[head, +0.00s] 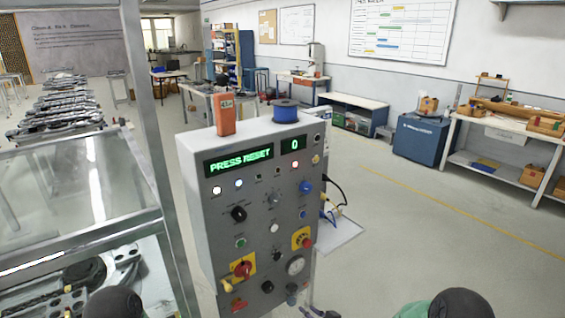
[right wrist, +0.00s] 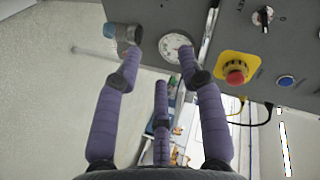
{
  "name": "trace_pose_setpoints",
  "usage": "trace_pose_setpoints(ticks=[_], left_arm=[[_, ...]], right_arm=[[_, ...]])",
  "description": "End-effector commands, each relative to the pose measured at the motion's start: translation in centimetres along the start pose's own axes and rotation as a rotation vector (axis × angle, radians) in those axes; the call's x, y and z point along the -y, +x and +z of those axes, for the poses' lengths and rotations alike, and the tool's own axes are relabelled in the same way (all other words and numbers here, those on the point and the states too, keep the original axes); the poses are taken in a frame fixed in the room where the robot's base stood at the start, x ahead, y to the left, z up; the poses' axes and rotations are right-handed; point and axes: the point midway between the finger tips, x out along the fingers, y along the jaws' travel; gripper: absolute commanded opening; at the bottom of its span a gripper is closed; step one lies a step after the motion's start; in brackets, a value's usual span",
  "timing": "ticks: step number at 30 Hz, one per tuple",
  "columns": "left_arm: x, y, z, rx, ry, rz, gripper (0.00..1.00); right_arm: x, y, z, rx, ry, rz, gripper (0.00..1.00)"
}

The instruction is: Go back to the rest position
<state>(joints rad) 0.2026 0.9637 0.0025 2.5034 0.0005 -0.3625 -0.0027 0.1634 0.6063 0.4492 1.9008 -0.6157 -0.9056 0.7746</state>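My right gripper (right wrist: 160,60) shows in the right wrist view with its purple fingers spread apart and nothing between them. It is close to the lower part of a grey control panel (head: 262,165), near a round white gauge (right wrist: 174,46); I cannot tell whether it touches. My left gripper is not in view. The panel's green display (head: 240,162) reads "PRESS RESET" and a smaller display (head: 291,144) reads "0". Dark rounded parts of my arms show at the bottom of the head view.
A red button on a yellow plate (right wrist: 236,74) is near my right gripper. A metal-framed clear enclosure (head: 85,190) stands left of the panel. An orange box (head: 225,115) and a blue spool (head: 286,111) sit on the panel. Open floor (head: 400,235) lies to the right.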

Motion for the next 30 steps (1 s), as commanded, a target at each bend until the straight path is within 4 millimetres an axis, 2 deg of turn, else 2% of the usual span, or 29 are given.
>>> trace_pose_setpoints(ticks=[1, 6, 10, 12, 15, 18, 21, 30], left_arm=[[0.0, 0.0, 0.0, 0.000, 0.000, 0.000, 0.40], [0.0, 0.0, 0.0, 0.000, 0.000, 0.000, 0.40], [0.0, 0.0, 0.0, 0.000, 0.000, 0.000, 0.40], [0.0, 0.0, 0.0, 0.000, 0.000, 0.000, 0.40], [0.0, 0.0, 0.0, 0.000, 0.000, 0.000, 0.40], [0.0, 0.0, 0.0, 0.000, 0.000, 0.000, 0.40], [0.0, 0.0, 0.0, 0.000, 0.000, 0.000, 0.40], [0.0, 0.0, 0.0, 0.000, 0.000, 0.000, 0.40]], right_arm=[[-2.3, -0.8, 2.6, 0.053, -0.005, 0.085, 0.40], [-8.5, -5.1, 10.8, 0.265, -0.047, 0.335, 0.40], [-11.4, -9.8, 17.0, 0.461, -0.067, 0.474, 0.40], [-12.3, -12.5, 19.8, 0.562, -0.071, 0.527, 0.40], [-12.9, -15.9, 23.1, 0.688, -0.074, 0.575, 0.40], [-13.0, -18.3, 25.2, 0.775, -0.072, 0.601, 0.40], [-12.9, -19.5, 26.1, 0.820, -0.071, 0.611, 0.40], [-12.9, -19.9, 26.4, 0.833, -0.072, 0.613, 0.40]])
